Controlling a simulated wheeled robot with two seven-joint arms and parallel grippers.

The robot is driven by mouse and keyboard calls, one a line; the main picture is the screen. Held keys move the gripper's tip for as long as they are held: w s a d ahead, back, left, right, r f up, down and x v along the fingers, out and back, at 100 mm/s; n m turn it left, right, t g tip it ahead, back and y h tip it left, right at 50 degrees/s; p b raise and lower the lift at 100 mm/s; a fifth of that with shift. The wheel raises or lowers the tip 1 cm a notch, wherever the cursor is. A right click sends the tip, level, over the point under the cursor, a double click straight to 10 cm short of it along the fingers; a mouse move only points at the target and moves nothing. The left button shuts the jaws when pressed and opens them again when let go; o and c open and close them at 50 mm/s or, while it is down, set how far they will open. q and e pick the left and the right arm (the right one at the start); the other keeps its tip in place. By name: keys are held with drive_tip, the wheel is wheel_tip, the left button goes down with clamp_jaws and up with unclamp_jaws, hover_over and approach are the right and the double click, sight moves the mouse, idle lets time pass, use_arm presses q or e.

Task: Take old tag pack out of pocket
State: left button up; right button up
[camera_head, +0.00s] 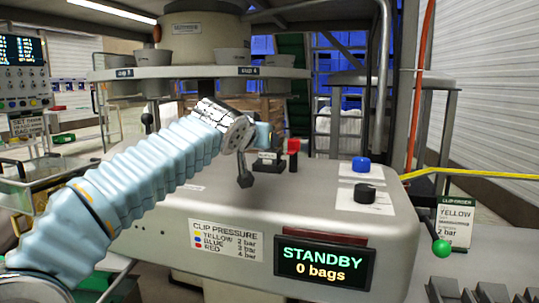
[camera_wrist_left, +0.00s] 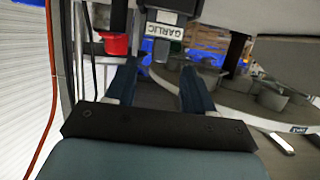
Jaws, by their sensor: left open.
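My left gripper (camera_head: 262,136) reaches over the grey machine housing at the middle of the head view, at the end of a pale blue sleeved arm. In the left wrist view its two dark blue fingers (camera_wrist_left: 157,70) are apart with nothing held between them. A small dark pocket with a white GARLIC label (camera_wrist_left: 164,30) lies ahead of the gap. A dark green piece (camera_wrist_left: 161,50) shows at the label, possibly the old tag pack; its outline is unclear. In the head view the pocket's label (camera_head: 268,156) is small, just below the gripper. My right gripper is not in view.
A red knob (camera_head: 293,147) stands right beside the pocket; it also shows in the wrist view (camera_wrist_left: 115,44). Blue (camera_head: 361,164) and black (camera_head: 364,193) knobs sit further right. A STANDBY screen (camera_head: 325,263) faces front. A round carousel (camera_head: 200,73) with cups stands behind.

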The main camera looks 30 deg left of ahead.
sight(270, 154)
use_arm(q)
drive_tip(key=shift+x, duration=1.05)
drive_tip(key=p+x, duration=0.1)
drive_tip(key=x, duration=0.3)
drive_tip(key=shift+w+a+p, duration=0.1)
drive_tip(key=shift+w+p, duration=0.2)
drive_tip(key=shift+w+a+f, duration=0.1)
drive_tip(key=shift+w, duration=0.3)
clamp_jaws()
